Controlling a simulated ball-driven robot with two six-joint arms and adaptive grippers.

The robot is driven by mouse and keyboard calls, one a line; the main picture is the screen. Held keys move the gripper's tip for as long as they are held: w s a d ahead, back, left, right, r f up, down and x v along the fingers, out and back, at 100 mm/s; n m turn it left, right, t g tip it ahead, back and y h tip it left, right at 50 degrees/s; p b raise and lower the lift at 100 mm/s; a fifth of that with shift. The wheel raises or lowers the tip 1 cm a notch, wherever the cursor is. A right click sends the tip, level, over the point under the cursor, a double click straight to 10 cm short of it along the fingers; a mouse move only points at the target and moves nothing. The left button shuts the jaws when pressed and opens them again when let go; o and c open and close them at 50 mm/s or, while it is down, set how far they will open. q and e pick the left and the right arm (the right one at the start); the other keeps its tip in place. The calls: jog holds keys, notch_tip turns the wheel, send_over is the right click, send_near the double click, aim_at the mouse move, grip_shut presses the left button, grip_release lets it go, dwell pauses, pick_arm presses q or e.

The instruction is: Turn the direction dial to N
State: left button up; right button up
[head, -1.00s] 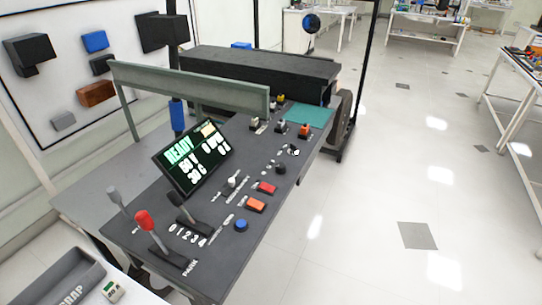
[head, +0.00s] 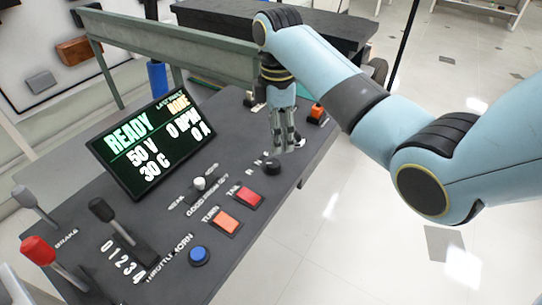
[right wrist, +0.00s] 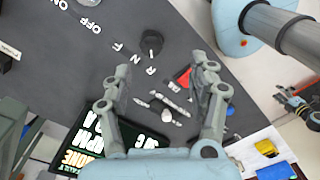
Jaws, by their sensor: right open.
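The direction dial (head: 272,166) is a small round black knob on the dark console, near its right edge. In the right wrist view the dial (right wrist: 152,42) is beyond the fingertips, with white letters R, N and F beside it. I cannot tell for sure which letter it points to. My right gripper (head: 289,143) points down, open and empty, above the console just behind and right of the dial. Its two spread fingers (right wrist: 157,75) show in the right wrist view, apart from the dial.
The console (head: 165,228) also carries a tilted READY display (head: 150,142), a white-tipped switch (head: 199,184), orange (head: 226,221) and red (head: 248,198) buttons, a blue button (head: 199,256) and levers with red (head: 38,250) and black (head: 101,209) knobs. A grey rail (head: 165,55) stands behind.

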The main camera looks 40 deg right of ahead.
aim_at(273, 162)
jog(key=f, duration=0.6)
jog(key=w+f+b, duration=0.1)
jog(key=f, duration=0.2)
jog(key=shift+w+a, duration=0.1)
jog(key=shift+a, duration=0.05)
jog(key=shift+f, duration=0.35)
